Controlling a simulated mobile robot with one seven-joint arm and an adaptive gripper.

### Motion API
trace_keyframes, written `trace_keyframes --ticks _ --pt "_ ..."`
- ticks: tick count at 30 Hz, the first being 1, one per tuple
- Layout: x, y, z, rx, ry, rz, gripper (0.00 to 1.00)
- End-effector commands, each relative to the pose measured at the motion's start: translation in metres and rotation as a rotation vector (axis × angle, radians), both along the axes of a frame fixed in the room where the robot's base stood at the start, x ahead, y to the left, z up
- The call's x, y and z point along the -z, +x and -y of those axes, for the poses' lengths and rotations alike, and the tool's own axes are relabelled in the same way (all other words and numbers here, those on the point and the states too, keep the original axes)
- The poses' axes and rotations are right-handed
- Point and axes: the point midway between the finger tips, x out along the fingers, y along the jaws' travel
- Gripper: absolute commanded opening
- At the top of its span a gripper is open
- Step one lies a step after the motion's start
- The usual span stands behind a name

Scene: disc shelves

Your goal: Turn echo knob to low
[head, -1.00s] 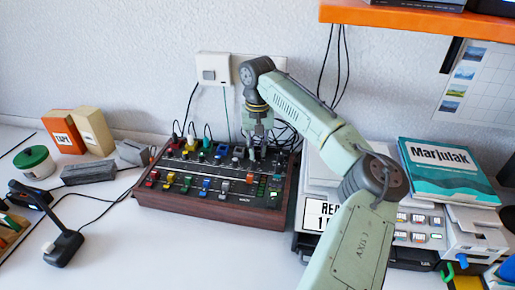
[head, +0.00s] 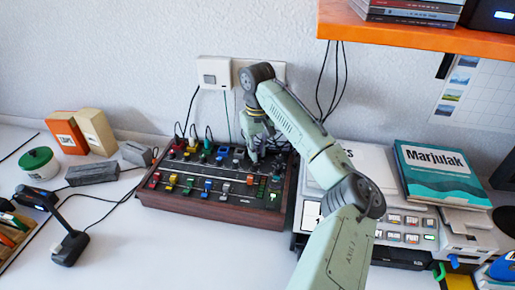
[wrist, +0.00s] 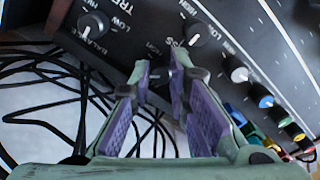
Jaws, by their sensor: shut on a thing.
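The mixer (head: 220,208) is a black control panel in a wooden case, with knobs and coloured sliders. My gripper (head: 254,158) reaches down to its back right part in the head view. In the wrist view my gripper (wrist: 160,73) is closed around a small knob at the panel, mostly hidden between the fingertips. I cannot read that knob's label or see its pointer. A black knob with a white mark (wrist: 92,24) is by the word BALANCE, at the upper left. Another black knob (wrist: 196,36) is to the right, near HIGH and LOW markings.
Several black cables (wrist: 50,95) lie behind the panel. White, blue and yellow knobs (wrist: 265,101) line the panel's right side in the wrist view. A book (head: 443,172) lies on a machine at the right. An orange shelf (head: 400,30) hangs above.

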Motion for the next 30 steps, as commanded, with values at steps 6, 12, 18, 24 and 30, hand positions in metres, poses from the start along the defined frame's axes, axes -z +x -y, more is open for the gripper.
trace_keyframes --ticks 6,12,18,24,30 --pt "0.0000 -0.0002 -0.0008 0.000 0.001 0.000 0.20" --pt "0.0001 0.0000 -0.0005 0.001 0.000 0.000 0.25" --pt "0.0004 0.0002 0.0001 0.012 -0.001 0.000 0.25" --pt "0.0020 0.0007 0.0010 0.130 -0.005 0.004 0.25" --pt "0.0038 0.0010 0.0020 0.372 -0.007 0.007 0.25"
